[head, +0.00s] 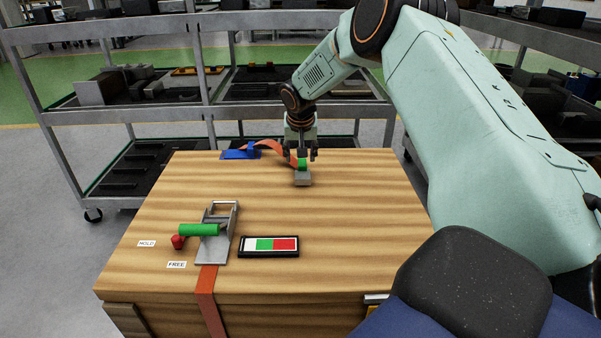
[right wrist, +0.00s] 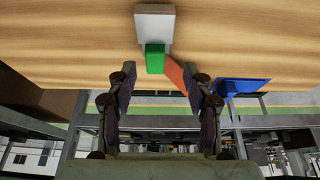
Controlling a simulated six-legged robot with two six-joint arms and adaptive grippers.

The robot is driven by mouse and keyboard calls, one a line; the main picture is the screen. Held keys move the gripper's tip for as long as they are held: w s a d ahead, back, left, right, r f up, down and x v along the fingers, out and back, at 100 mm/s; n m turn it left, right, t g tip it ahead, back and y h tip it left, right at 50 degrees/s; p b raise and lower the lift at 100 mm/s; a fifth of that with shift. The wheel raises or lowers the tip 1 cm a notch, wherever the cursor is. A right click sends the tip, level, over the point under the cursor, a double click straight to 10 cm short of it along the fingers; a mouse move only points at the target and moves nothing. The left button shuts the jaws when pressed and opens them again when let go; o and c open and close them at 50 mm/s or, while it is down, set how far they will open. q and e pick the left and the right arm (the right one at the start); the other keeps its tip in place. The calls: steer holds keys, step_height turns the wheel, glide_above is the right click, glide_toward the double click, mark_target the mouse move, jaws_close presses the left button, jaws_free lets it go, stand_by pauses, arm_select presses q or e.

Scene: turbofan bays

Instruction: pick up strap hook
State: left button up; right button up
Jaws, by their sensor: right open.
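The strap hook is a grey metal piece (head: 302,178) with a green block (head: 302,163), lying on the wooden crate top (head: 350,215) near its far edge. An orange strap (head: 271,146) runs from it to a blue piece (head: 240,154) at the left. In the right wrist view the hook's grey end (right wrist: 154,22) and green block (right wrist: 155,58) lie ahead of the fingers. My right gripper (head: 300,153) is open at the hook's far side. In the wrist view the right gripper (right wrist: 162,82) has its fingers apart with nothing between them. My left gripper is not in view.
A grey ratchet (head: 214,250) with a green handle (head: 199,230) and red knob (head: 178,242) sits at the front left, by HOLD and FREE labels. A white-green-red indicator (head: 270,246) lies beside it. Shelving racks (head: 230,112) stand behind. The crate top's right side is clear.

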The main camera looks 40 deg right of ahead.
mark_target(302, 163)
steer(key=x, duration=0.1)
steer(key=b+x, duration=0.1)
steer(key=x, duration=0.2)
steer(key=shift+s+d+f+b, duration=0.1)
steer(key=shift+d+f+b, duration=0.2)
steer(key=shift+d+b, duration=0.1)
steer(key=shift+f+b, duration=0.35)
steer(key=shift+f, duration=0.15)
steer(key=shift+d+f, duration=0.15)
steer(key=shift+w, duration=0.25)
steer(key=shift+c, duration=0.3)
steer(key=c, duration=0.3)
jaws_close()
